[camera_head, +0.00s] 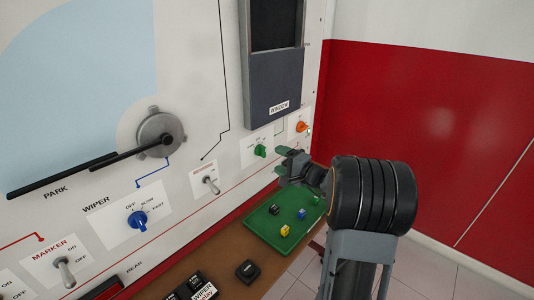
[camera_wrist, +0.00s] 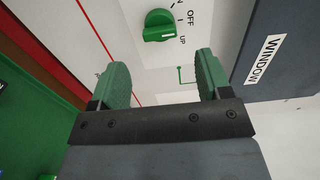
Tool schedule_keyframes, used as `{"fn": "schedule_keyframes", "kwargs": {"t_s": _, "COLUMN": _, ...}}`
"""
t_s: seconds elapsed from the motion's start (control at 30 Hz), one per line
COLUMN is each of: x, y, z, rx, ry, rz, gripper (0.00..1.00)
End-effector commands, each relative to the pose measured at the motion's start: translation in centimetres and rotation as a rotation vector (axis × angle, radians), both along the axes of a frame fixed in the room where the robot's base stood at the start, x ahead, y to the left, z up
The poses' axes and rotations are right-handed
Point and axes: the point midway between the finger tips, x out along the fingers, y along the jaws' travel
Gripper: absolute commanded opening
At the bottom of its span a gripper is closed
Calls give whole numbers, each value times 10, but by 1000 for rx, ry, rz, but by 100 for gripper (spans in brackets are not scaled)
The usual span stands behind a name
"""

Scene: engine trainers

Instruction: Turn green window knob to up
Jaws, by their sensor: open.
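The green window knob (camera_head: 260,151) sits on a white label plate on the upright panel, below the dark window unit. In the wrist view the green knob (camera_wrist: 159,26) is at the top middle, with "OFF" and "UP" printed to its right. Its white pointer mark faces down in that picture, near the "UP" side; I cannot tell its exact setting. My gripper (camera_head: 281,160) is just right of and below the knob in the head view. Its two green fingers (camera_wrist: 163,82) are open and empty, apart from the knob, which lies beyond the gap between them.
An orange knob (camera_head: 302,127) is right of the green one. The window unit (camera_head: 273,92) stands out above. A rear wiper toggle (camera_head: 211,184) and blue wiper knob (camera_head: 138,220) are to the left. A green tray (camera_head: 262,224) with small blocks lies below on the brown shelf.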

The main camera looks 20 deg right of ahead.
Motion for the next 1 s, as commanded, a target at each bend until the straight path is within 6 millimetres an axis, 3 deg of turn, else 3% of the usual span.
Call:
{"fn": "schedule_keyframes", "kwargs": {"t_s": 0.2, "x": 34, "y": 17, "z": 0, "rx": 0, "ry": 1, "rz": 4, "gripper": 71}}
{"fn": "schedule_keyframes", "kwargs": {"t_s": 0.4, "x": 52, "y": 25, "z": 0, "rx": -1, "ry": 2, "rz": 3, "gripper": 71}}
{"fn": "schedule_keyframes", "kwargs": {"t_s": 0.87, "x": 60, "y": 28, "z": 0, "rx": 0, "ry": 1, "rz": 1, "gripper": 71}}
{"fn": "schedule_keyframes", "kwargs": {"t_s": 1.0, "x": 59, "y": 28, "z": 0, "rx": 0, "ry": 1, "rz": 1, "gripper": 59}}
